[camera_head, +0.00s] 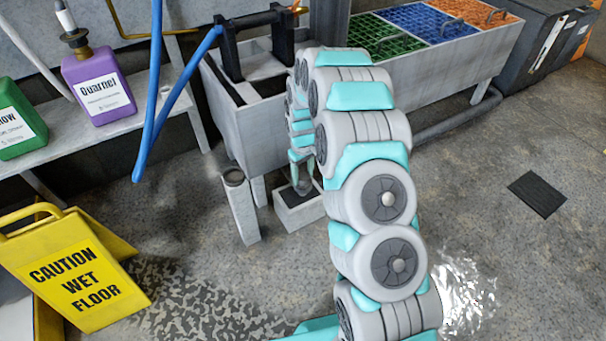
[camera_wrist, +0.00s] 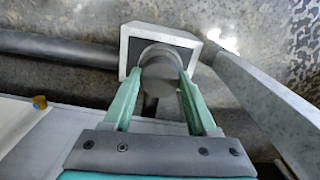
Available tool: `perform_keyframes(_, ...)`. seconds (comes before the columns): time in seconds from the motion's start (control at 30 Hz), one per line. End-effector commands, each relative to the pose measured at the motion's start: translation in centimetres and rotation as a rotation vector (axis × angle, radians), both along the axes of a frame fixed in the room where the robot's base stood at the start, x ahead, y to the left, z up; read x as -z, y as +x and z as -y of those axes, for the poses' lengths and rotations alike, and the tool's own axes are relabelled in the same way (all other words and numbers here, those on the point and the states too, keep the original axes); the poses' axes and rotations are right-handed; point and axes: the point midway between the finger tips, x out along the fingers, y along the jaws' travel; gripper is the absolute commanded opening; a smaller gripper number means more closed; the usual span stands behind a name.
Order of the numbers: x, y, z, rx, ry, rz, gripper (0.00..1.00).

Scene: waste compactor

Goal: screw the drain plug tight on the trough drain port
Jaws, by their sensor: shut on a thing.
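My gripper (camera_head: 301,172) is low beside the near end of the long grey trough (camera_head: 245,135). In the wrist view, my gripper's (camera_wrist: 160,80) two green fingers are closed on opposite sides of a round grey piece, apparently the drain plug (camera_wrist: 160,66). A pale square box (camera_wrist: 187,40) shows around and behind the plug; in the head view this box (camera_head: 299,216) stands on the floor under my gripper. The drain port cannot be made out, so I cannot tell whether the plug touches it. In the head view my arm and fingers hide the plug.
A grey post with a round top (camera_head: 236,200) stands close left of the box. A yellow wet-floor sign (camera_head: 75,275) stands at the lower left. Blue hoses (camera_head: 152,120) hang at the left near a bottle shelf (camera_head: 110,130). Open floor lies at the right.

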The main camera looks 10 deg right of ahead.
Motion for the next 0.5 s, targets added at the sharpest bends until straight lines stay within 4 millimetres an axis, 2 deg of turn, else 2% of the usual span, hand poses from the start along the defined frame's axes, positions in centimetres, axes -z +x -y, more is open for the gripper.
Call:
perform_keyframes(0.13, -0.03, 0.06, 0.03, 0.097, 0.001, 0.001, 0.00)
perform_keyframes(0.5, -0.03, 0.04, 0.02, 0.141, 0.000, 0.002, 0.00)
